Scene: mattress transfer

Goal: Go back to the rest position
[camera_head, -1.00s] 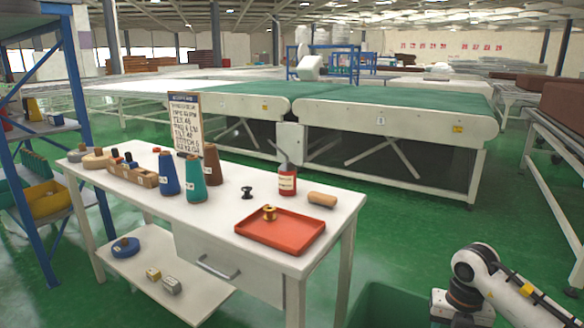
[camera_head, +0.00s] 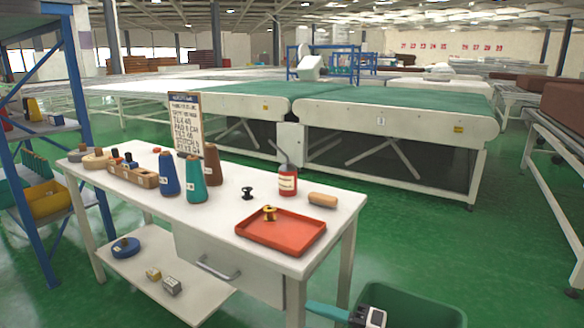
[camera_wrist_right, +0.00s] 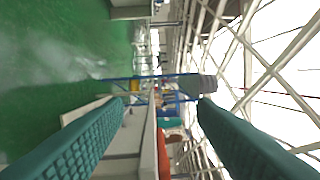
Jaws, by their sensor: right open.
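My right gripper (camera_wrist_right: 160,102) is open and empty in the right wrist view, its two teal ribbed fingers spread wide. In the head view a small part of it (camera_head: 330,312) shows at the bottom edge, low beside the front right leg of the white table (camera_head: 330,222). The red tray (camera_head: 282,248) lies on that table with a gold spool (camera_head: 269,213) in it, apart from the gripper. The tray also shows in the right wrist view (camera_wrist_right: 163,155). My left gripper is not in view.
A green bin (camera_head: 430,308) stands on the floor right of the table. A blue-framed shelf (camera_head: 80,120) is at the left. Conveyor tables (camera_head: 400,118) stand behind. Green floor (camera_head: 430,240) is clear at the right.

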